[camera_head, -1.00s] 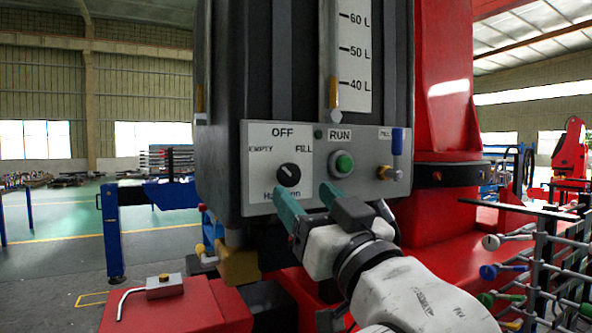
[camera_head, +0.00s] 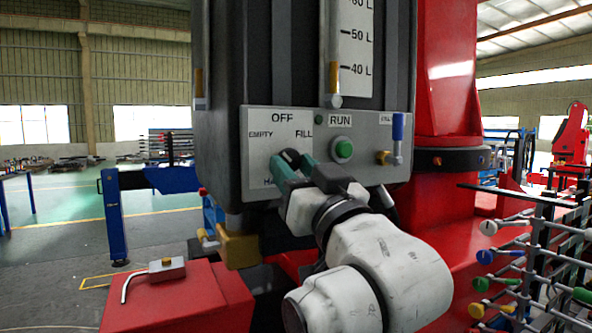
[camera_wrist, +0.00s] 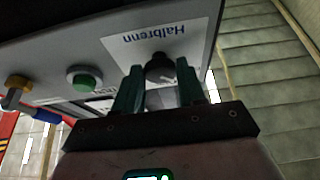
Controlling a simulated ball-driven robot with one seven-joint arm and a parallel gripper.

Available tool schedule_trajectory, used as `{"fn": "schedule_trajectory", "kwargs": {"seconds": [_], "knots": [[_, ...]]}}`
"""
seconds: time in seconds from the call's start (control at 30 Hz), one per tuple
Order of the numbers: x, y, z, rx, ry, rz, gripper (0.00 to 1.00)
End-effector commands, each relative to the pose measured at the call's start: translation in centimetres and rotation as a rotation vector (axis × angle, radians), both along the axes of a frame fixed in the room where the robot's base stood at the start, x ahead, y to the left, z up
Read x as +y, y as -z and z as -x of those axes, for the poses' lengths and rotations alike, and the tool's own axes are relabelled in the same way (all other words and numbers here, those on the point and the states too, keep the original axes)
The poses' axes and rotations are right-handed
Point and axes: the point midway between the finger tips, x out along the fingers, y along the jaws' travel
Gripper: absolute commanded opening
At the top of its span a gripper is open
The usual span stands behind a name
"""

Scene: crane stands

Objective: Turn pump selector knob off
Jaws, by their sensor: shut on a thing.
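The selector knob (camera_head: 291,156) is a black round knob on the white plate (camera_head: 257,152) marked OFF, EMPTY and FILL, at the left of the grey control panel. My gripper (camera_head: 293,166) has its green fingers on either side of the knob and is shut on it. In the wrist view the dark knob (camera_wrist: 160,68) sits between the two fingertips (camera_wrist: 160,80), below the upside-down "Halbrenn" lettering. The fingers cover most of the knob in the head view, and I cannot tell which label its mark points to.
A green RUN button (camera_head: 344,149) is right of the knob, with a brass valve (camera_head: 383,157) and blue-handled lever (camera_head: 398,128) beyond. A red box (camera_head: 165,300) is at lower left. A rack with coloured-ended rods (camera_head: 520,250) stands at lower right.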

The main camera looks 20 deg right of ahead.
Motion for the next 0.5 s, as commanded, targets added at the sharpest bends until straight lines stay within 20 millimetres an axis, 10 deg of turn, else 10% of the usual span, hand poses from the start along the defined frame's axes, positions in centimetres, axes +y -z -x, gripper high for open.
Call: {"fn": "schedule_trajectory", "kwargs": {"seconds": [0.5], "knots": [[0.07, 0.0, 0.0, 0.001, -0.001, -0.026, 0.09]]}}
